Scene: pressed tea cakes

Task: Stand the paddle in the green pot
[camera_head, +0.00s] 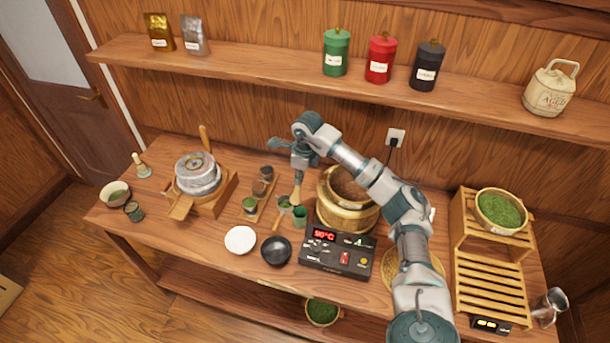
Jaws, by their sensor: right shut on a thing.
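The paddle is pale wood and hangs roughly upright below the jaws. Its lower end is just above or at the pot's rim, slightly left of the pot's middle; I cannot tell whether it is inside or touching. The jaws hide the paddle's upper part. My left gripper is not in view.
A wooden rack with small cups (250,204) is to the left. A white dish (240,239) and black bowl (276,250) lie in front.

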